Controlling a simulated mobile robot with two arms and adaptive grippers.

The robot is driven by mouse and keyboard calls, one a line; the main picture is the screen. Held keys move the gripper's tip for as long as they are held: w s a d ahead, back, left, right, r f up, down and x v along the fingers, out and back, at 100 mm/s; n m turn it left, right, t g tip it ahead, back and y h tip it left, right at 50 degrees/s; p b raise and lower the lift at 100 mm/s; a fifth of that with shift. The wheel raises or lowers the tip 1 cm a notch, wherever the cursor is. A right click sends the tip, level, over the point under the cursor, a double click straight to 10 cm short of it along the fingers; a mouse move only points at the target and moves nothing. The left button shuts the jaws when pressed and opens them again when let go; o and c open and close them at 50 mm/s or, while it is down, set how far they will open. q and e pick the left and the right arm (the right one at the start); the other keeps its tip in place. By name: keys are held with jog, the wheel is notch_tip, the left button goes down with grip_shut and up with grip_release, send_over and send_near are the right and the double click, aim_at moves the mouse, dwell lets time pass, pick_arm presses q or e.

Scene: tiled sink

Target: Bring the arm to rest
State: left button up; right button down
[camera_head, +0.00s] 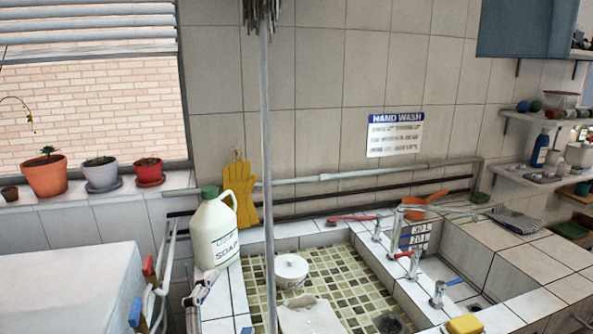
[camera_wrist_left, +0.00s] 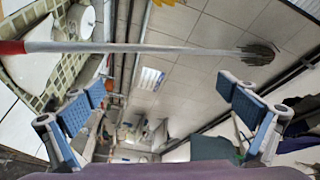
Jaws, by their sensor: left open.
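My left gripper (camera_head: 202,288) shows only in part at the lower middle-left of the head view, just below the white soap jug. In the left wrist view its two blue-padded fingers (camera_wrist_left: 160,106) are spread wide with nothing between them. A mop (camera_head: 266,150) with a grey handle stands upright, head up, in the head view. In the left wrist view the mop handle (camera_wrist_left: 150,48) crosses above the fingers in the picture, apart from the pads. My right gripper is in neither view.
The soap jug (camera_head: 214,232) stands on the tiled ledge by the sink basin (camera_head: 340,268). A white round tub (camera_head: 291,270) sits in the basin. Yellow gloves (camera_head: 240,195) hang on the wall. Taps (camera_head: 438,290) and a yellow sponge (camera_head: 465,325) are at right. Potted plants (camera_head: 45,175) line the windowsill.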

pick_arm(q)
jog(key=s+a+f+n+g+y, duration=0.2)
jog(key=a+f+n, duration=0.1)
jog(key=f, duration=0.3)
jog(key=s+a+f+n+g+y, duration=0.1)
jog(key=s+a+f+n+g, duration=0.15)
jog(key=f, duration=0.35)
jog(key=s+a+f+n+g, duration=0.1)
jog(key=s+f+n+g, duration=0.35)
jog(key=s+f, duration=0.5)
jog(key=s+a+f+n+g, duration=0.2)
jog(key=s+f+n+g, duration=0.35)
jog(key=s, duration=0.75)
notch_tip(320, 180, down, 29)
jog(key=s+m+g, duration=0.2)
jog(key=s+a+f, duration=0.2)
jog(key=s+f, duration=1.3)
jog(key=s, duration=0.1)
jog(key=shift+s+a+g, duration=0.3)
jog(key=shift+a+g, duration=0.1)
jog(key=shift+g, duration=0.05)
jog(key=shift+f, duration=0.1)
